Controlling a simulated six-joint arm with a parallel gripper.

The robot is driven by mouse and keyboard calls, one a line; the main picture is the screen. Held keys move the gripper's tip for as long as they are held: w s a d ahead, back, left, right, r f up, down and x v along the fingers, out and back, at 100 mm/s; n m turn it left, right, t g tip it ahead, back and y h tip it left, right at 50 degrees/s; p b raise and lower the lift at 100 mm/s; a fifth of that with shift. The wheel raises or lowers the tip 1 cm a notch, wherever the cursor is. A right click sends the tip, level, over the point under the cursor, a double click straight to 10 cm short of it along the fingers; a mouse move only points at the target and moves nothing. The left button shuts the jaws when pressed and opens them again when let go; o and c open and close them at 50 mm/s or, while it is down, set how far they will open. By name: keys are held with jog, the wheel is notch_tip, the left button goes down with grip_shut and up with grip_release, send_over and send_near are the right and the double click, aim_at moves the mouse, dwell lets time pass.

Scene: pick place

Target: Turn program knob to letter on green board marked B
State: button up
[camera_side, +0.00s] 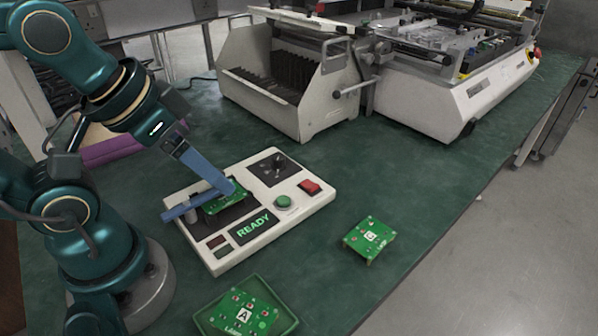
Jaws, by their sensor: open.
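A white test console (305,208) lies on the green table, with a black program knob on a dark square dial (275,168) at its back right. A green board (224,203) sits in the console's dark bay. My gripper's blue fingers cover much of it, and I cannot read its letter. My gripper (199,202) is open, its fingers low over this board; I cannot tell whether they touch it. A green board marked C (372,237) lies on the table right of the console. A green board marked A (244,313) lies in a green tray (289,322) in front.
The console has a lit READY display (253,227), a green button (285,202) and a red switch (310,187). A white slotted rack (290,85) and a large machine (460,85) stand behind.

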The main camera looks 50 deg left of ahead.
jog(key=w+r+n, duration=0.3)
jog(key=w+r, duration=0.2)
jog(key=n+g, duration=0.6)
jog(key=n, duration=0.1)
send_over(278, 156)
notch_tip(278, 156, down, 12)
jog(key=shift+d+f, duration=0.1)
jog(key=shift+f, duration=2.5)
grip_shut()
